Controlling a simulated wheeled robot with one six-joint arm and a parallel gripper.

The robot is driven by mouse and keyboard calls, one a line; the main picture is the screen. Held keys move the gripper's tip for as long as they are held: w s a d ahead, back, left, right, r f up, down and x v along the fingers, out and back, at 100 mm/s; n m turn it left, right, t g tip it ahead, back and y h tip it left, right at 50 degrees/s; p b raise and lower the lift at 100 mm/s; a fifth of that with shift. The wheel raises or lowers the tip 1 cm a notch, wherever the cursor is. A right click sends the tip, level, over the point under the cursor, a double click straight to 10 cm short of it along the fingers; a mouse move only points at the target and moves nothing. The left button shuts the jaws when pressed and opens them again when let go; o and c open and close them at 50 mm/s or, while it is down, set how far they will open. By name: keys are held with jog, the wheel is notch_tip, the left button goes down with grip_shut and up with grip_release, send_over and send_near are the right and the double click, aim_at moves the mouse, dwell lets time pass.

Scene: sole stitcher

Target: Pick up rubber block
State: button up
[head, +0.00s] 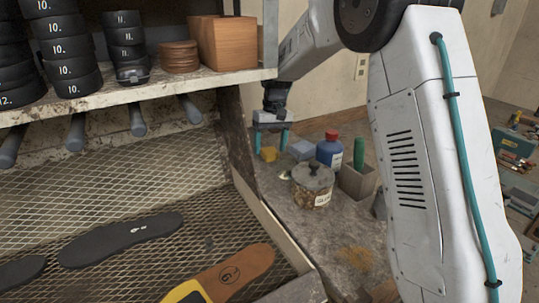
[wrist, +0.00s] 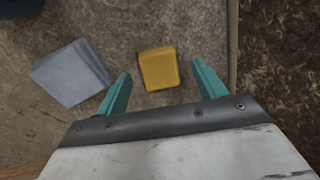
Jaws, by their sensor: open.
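A small yellow block (head: 268,154) lies on the worn bench to the right of the rack in the head view. A larger grey-blue block (head: 302,150) lies just to its right. I cannot tell from looks which of the two is rubber. My gripper (head: 271,140) is open and points down above the yellow block. In the wrist view the yellow block (wrist: 159,68) shows between the teal fingertips of my gripper (wrist: 160,78), with a gap on each side. The grey-blue block (wrist: 71,74) is outside the left finger. Nothing is held.
A blue bottle with a red cap (head: 330,149), a lidded glue pot (head: 312,185) and a box with a green item (head: 357,181) stand nearby on the bench. The rack's upright panel (head: 238,145) is close on the left. Shoe soles (head: 122,239) lie on the mesh shelf.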

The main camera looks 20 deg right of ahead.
jog(key=shift+f, duration=0.5)
jog(key=shift+c, duration=0.3)
jog(key=c, duration=1)
